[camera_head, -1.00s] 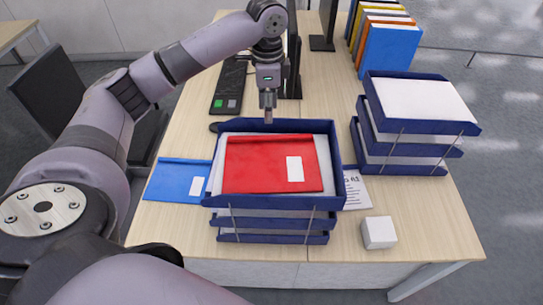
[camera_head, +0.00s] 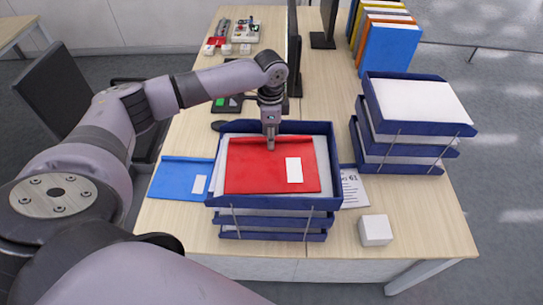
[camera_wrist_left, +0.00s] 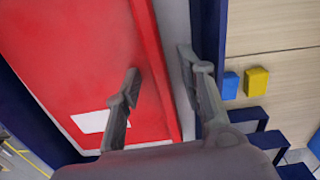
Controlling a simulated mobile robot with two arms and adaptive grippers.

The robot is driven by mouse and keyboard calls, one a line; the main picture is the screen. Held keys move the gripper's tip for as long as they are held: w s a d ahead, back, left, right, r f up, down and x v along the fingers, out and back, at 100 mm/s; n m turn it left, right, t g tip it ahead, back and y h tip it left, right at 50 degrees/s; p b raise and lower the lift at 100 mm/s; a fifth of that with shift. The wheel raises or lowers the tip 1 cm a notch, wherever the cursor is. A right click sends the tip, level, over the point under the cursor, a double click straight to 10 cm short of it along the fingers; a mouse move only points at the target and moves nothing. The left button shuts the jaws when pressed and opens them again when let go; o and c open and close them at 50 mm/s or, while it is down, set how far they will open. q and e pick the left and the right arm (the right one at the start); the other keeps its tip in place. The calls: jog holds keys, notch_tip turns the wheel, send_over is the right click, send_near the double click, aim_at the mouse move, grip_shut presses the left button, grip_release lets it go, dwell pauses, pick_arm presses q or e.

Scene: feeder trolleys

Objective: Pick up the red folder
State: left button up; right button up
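The red folder (camera_head: 262,165), with a white label, lies on white paper in the top tray of a blue letter-tray stack (camera_head: 275,203). My left gripper (camera_head: 271,146) points down over the folder's far raised spine. In the left wrist view, the folder (camera_wrist_left: 80,55) fills the left side. The two fingers of my left gripper (camera_wrist_left: 160,80) are apart there. One finger is over the red cover and the other over the gap beside the tray wall, with the spine between them. I cannot tell whether they touch it. My right gripper is not in view.
A blue folder (camera_head: 180,178) and a printed sheet (camera_head: 353,188) lie beside the stack. Another tray stack (camera_head: 402,131) stands right, with a white cube (camera_head: 375,230) in front. Upright binders (camera_head: 391,53) and monitors stand at the back. Small items (camera_head: 238,32) lie far left.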

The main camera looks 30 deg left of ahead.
pick_arm(q)
jog(key=shift+c, duration=0.4)
grip_shut()
jog(key=shift+r, duration=0.1)
